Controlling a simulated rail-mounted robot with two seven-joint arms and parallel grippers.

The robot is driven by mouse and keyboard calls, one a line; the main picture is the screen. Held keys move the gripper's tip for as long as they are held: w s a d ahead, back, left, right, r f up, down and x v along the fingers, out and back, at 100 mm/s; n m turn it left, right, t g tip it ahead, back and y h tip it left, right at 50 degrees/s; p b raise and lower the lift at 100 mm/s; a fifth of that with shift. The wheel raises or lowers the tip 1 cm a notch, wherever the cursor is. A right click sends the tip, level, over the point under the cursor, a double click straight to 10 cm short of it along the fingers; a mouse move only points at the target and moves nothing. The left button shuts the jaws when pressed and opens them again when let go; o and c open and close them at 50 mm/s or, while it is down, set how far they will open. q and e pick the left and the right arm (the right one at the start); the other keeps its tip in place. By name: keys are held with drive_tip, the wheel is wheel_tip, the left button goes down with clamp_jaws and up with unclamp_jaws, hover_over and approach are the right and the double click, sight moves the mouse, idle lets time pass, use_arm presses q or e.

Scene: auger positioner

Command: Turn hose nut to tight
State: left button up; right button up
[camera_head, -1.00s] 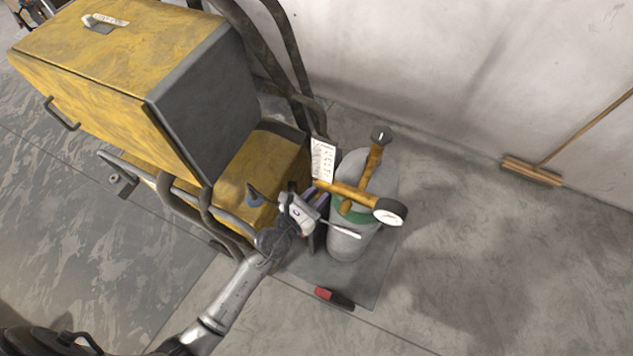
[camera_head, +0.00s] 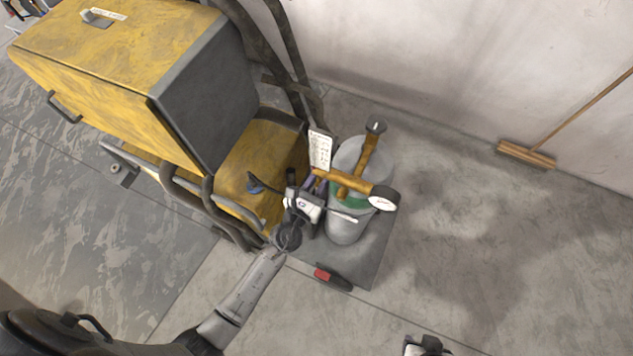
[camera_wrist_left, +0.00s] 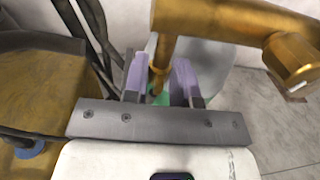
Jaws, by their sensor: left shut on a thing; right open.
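A grey cylinder (camera_head: 345,230) with a green band carries a brass regulator (camera_head: 345,183) with a white-faced gauge (camera_head: 382,198). My left gripper (camera_head: 311,183) is at the left end of the regulator's brass bar. In the left wrist view, the purple fingers (camera_wrist_left: 160,84) are shut around a brass stem (camera_wrist_left: 161,60) hanging below the brass bar (camera_wrist_left: 225,18). This stem appears to be the hose nut; its lower end is mostly hidden by my gripper. My right gripper (camera_head: 427,346) is at the bottom edge, open and apart from the regulator, only partly in view.
A yellow machine (camera_head: 120,55) with dark tubes stands left of the cylinder. A white tag (camera_head: 320,149) is close behind my left gripper. A red and black tool (camera_head: 332,277) lies at the platform's front edge. A broom (camera_head: 526,154) is by the wall. Floor at the right is clear.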

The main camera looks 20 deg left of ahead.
use_arm(q)
drive_tip(key=o, duration=0.9)
drive_tip(key=shift+s, duration=0.1)
drive_tip(key=shift+s+a+b, duration=0.2)
drive_tip(key=shift+s+b, duration=0.1)
drive_tip(key=shift+s, duration=1.95)
drive_tip(key=shift+s+a+b, duration=0.15)
drive_tip(key=shift+s+b, duration=0.2)
drive_tip(key=shift+s, duration=1.95)
drive_tip(key=shift+s+a+b, duration=0.2)
drive_tip(key=shift+s+b, duration=0.1)
drive_tip(key=shift+s, duration=1.95)
